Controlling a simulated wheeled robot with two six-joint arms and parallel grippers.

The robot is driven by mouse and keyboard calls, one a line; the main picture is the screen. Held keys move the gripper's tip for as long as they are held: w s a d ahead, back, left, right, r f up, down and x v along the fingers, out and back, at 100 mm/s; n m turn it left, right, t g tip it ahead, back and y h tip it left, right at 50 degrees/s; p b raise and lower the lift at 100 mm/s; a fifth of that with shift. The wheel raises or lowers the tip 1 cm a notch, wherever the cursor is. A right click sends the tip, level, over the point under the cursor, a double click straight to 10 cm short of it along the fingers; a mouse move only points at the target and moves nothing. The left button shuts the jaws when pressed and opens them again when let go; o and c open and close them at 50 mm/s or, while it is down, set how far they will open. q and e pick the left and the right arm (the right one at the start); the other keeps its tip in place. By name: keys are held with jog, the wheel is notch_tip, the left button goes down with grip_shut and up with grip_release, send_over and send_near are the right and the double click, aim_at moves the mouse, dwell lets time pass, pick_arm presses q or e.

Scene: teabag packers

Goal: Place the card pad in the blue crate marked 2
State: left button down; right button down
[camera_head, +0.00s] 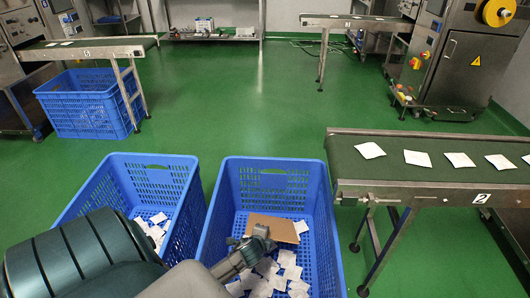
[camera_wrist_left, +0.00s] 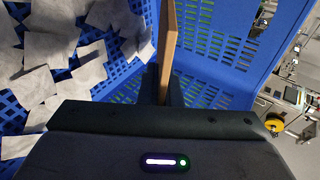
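The card pad (camera_head: 285,231) is a flat brown sheet inside the right-hand of the two near blue crates, above white teabags. My left gripper (camera_head: 263,240) reaches into this blue crate (camera_head: 325,220) and is shut on the pad's near edge. In the left wrist view the card pad (camera_wrist_left: 167,45) shows edge-on, standing out between the fingers (camera_wrist_left: 163,88), with the blue crate wall beside it. I see no number on this crate; a 2 shows on the conveyor to its right. My right gripper is not in view.
A second blue crate (camera_head: 120,182) with teabags stands close on the left. The conveyor marked 2 (camera_head: 450,180) carries several white teabags just right of the crate. Another blue crate (camera_head: 85,115) stands under the far-left conveyor. Green floor is open behind.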

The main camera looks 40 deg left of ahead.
pick_arm(q)
jog(key=shift+f, duration=0.55)
jog(key=c, duration=1.6)
grip_release()
